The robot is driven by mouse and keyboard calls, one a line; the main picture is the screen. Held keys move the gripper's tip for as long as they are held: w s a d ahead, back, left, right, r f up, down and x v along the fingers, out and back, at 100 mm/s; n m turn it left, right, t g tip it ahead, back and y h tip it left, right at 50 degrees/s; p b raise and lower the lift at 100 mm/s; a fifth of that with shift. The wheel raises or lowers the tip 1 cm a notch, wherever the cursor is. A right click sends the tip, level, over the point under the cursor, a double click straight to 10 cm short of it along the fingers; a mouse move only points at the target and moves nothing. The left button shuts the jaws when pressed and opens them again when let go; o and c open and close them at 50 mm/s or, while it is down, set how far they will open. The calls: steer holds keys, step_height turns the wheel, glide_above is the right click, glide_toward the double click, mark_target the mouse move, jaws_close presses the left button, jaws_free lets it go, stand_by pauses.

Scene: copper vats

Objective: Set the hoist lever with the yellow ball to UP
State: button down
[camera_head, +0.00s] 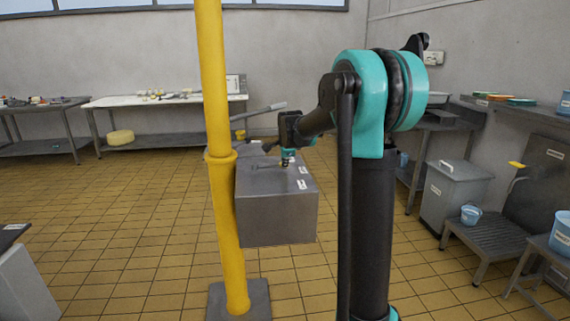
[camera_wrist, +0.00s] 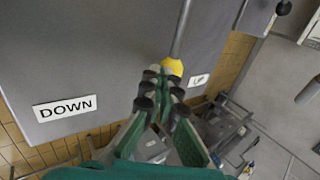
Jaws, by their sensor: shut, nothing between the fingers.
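The hoist lever's yellow ball (camera_wrist: 172,66) shows in the wrist view at the end of a thin grey rod (camera_wrist: 183,28). The ball is near the white UP label (camera_wrist: 199,80), while the DOWN label (camera_wrist: 64,108) is well to the left. My gripper (camera_wrist: 161,84) is shut and empty, its fingertips right at the ball; I cannot tell whether they touch it. In the head view my gripper (camera_head: 287,158) is low over the top of the grey box (camera_head: 277,216). I cannot make out the ball there.
A yellow post (camera_head: 222,170) stands just left of the box. Another lever with a pale grip (camera_head: 271,108) sticks out behind it. A grey bin (camera_head: 453,196) and a step stand (camera_head: 488,238) are on the right. The tiled floor at left is mostly clear.

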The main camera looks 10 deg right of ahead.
steer(key=shift+w+d+n+y, duration=0.15)
steer(key=shift+w+n+y, duration=0.15)
steer(key=shift+w+n, duration=0.1)
